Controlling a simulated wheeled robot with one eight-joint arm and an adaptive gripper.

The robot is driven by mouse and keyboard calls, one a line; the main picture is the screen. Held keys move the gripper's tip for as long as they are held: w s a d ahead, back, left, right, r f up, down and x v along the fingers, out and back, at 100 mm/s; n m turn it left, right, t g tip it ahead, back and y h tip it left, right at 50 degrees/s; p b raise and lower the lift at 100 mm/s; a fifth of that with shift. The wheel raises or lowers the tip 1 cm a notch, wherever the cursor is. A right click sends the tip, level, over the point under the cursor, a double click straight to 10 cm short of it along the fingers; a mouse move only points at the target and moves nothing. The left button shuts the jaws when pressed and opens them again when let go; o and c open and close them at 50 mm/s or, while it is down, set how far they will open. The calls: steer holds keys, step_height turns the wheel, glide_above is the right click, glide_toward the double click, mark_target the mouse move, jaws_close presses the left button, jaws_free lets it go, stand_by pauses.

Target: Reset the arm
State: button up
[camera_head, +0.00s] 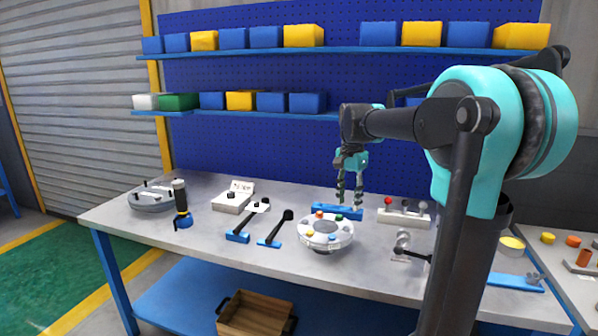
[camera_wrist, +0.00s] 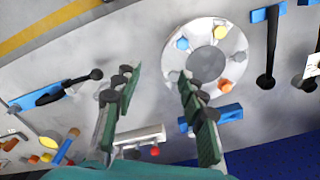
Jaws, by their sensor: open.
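My gripper (camera_head: 350,190) hangs from my raised arm above the back middle of the grey workbench (camera_head: 180,262), pointing down. In the wrist view my gripper (camera_wrist: 155,95) shows two dark green fingers spread apart with nothing between them. A round flanged shell (camera_head: 326,234) with coloured pieces around its rim stands on the bench, in front of and a little left of my gripper. In the wrist view the flanged shell (camera_wrist: 208,62) is beside the right finger. I see no contact between my gripper and any object.
A blue block (camera_head: 337,211) lies on the bench close below my gripper. A white holder with a red knob (camera_head: 402,215) stands to its right. Black-handled tools (camera_head: 275,230) lie left of the shell. Shelves with coloured bins (camera_head: 303,35) hang behind.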

steer(key=s+d+f+n+t, duration=0.2)
steer(key=s+f+n, duration=0.3)
steer(key=s+f, duration=0.6)
steer(key=s+d+f+n+t, duration=0.2)
steer(key=s+f+n, duration=0.2)
steer(key=s+f, duration=0.8)
steer(key=shift+f+n, duration=0.35)
steer(key=shift+n, duration=0.05)
stand_by(0.9)
